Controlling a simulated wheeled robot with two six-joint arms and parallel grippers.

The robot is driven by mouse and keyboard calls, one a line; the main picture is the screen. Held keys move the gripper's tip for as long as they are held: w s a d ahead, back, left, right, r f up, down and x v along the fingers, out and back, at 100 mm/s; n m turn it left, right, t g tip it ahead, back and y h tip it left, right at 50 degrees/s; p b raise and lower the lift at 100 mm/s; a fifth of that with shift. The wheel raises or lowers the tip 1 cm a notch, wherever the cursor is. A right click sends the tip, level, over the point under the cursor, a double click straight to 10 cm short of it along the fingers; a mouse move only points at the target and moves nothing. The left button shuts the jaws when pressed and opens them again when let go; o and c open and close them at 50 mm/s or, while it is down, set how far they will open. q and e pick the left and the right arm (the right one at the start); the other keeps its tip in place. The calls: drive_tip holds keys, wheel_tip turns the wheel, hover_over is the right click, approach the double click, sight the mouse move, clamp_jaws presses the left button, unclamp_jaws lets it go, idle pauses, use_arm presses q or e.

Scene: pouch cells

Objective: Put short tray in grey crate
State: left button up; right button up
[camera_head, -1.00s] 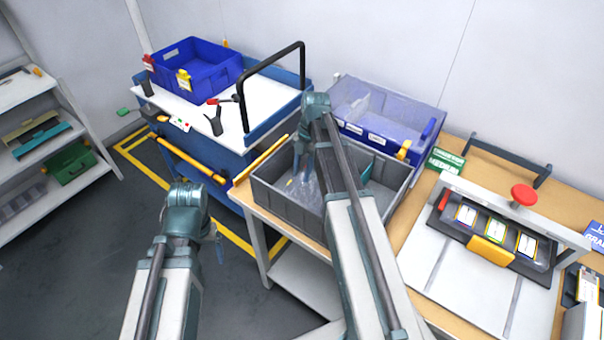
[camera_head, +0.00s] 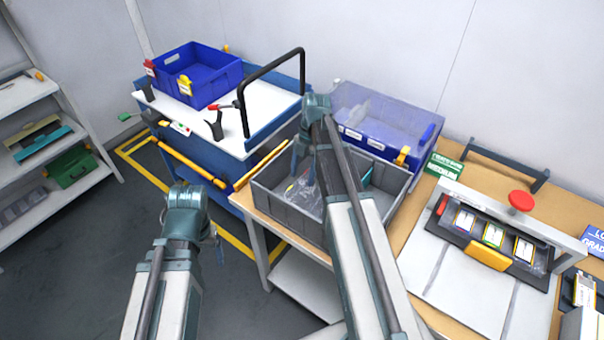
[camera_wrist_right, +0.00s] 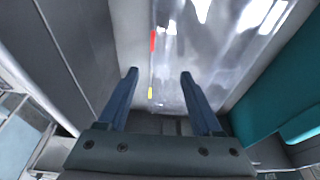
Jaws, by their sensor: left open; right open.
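A clear, shiny plastic tray (camera_head: 303,196) with small red and yellow marks lies in the left part of the grey crate (camera_head: 288,214). In the right wrist view the clear tray (camera_wrist_right: 215,60) lies beyond and below my right gripper (camera_wrist_right: 158,74), whose two fingers are apart with nothing between their tips. In the head view my right gripper (camera_head: 303,165) is over the crate, pointing down. My right arm hides the crate's middle. A teal piece (camera_wrist_right: 275,90) stands at the right in the wrist view. My left gripper (camera_head: 217,242) is open and empty, left of the bench.
A blue bin with a clear front (camera_head: 385,125) stands behind the crate. A blue trolley (camera_head: 262,130) with a black handle and a blue crate (camera_head: 200,75) is at the left. A press-like device (camera_head: 490,250) fills the bench at right.

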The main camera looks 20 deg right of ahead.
drive_tip(key=p+v, duration=0.9)
drive_tip(key=v, duration=0.1)
drive_tip(key=shift+r, duration=0.35)
